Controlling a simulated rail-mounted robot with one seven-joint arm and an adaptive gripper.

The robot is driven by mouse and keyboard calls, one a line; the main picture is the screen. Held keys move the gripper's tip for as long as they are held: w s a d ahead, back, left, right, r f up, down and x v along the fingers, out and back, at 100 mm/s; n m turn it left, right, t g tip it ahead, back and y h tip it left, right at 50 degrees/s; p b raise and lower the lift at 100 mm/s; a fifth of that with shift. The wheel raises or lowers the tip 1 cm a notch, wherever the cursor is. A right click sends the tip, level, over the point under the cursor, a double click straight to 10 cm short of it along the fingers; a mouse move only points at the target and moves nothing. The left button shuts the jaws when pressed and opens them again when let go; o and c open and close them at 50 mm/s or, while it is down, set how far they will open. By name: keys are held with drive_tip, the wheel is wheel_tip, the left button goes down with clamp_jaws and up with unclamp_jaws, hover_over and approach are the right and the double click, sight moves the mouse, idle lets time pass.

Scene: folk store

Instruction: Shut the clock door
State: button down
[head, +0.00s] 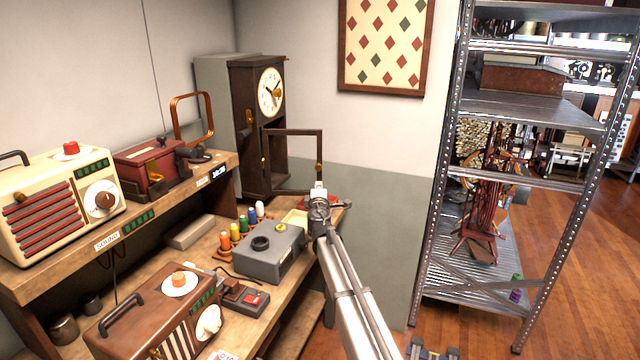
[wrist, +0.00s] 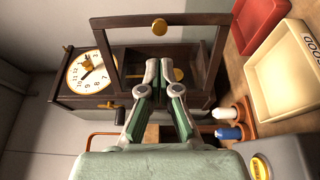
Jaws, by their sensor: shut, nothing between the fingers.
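The clock (head: 243,150) is a tall dark brown case with a white dial (head: 270,92). Its door (head: 292,131) is an open dark frame that stands out to the right of the case, with a brass knob (head: 319,169) on its outer upright. My gripper (head: 318,187) is shut and empty, at the door's lower outer corner in the head view. In the wrist view my gripper (wrist: 160,68) points at the door opening, with the knob (wrist: 159,27) beyond its tips. The dial (wrist: 88,70) shows at left there. I cannot tell whether the fingers touch the door.
A workbench (head: 200,262) below holds a grey box (head: 262,258), colored spools (head: 236,232) and a cream tray (wrist: 284,75). Radios (head: 60,205) stand at the left. A metal shelf rack (head: 440,180) stands at right.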

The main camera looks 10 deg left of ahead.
sight(319, 169)
drive_tip(key=w+p, duration=0.1)
drive_tip(key=w, duration=0.3)
drive_tip(key=w+a+p, duration=0.1)
drive_tip(key=w, duration=0.2)
drive_tip(key=w+p, duration=0.2)
drive_tip(key=w, duration=0.2)
drive_tip(key=shift+w+a+r, duration=0.15)
drive_tip(key=shift+w+a, duration=0.1)
drive_tip(key=shift+w, duration=0.55)
drive_tip(key=shift+w+a, duration=0.1)
drive_tip(key=shift+a, duration=0.05)
